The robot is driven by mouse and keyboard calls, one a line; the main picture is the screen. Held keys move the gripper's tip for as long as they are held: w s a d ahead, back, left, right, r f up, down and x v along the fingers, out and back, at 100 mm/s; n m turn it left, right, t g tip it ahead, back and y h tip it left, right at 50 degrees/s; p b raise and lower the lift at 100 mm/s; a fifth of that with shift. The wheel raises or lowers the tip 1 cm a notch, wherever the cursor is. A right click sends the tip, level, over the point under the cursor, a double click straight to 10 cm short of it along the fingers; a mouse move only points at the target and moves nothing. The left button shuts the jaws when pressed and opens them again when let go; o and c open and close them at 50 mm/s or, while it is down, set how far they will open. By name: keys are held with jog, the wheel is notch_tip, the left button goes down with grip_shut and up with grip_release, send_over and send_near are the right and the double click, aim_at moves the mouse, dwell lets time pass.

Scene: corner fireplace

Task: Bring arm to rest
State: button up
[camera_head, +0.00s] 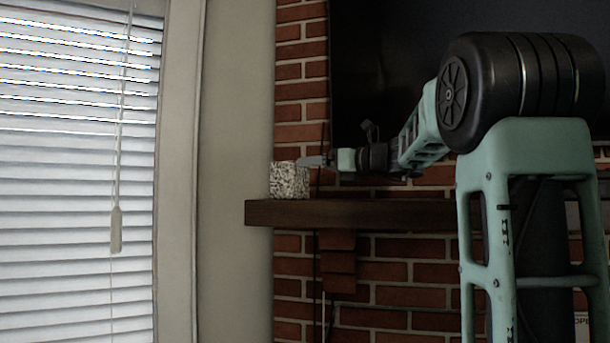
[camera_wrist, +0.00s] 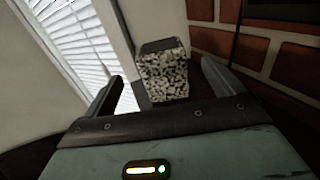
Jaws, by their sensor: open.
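My arm reaches out over the dark wooden mantel (camera_head: 350,213) from the right in the head view. My gripper (camera_head: 312,161) is at the mantel's left end, by a speckled black-and-white block (camera_head: 289,180) that stands upright on it. In the wrist view my gripper (camera_wrist: 160,85) is open, with one finger on each side of the picture. The speckled block (camera_wrist: 163,76) shows between and beyond the fingers, with a dark top. I cannot tell whether a finger touches it.
A red brick wall (camera_head: 400,272) stands behind and below the mantel. A large dark screen (camera_head: 400,50) is above it. A window with white blinds (camera_head: 75,180) is at the left. The space left of the mantel looks free.

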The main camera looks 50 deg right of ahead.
jog(key=shift+s+d, duration=0.15)
jog(key=shift+s, duration=0.95)
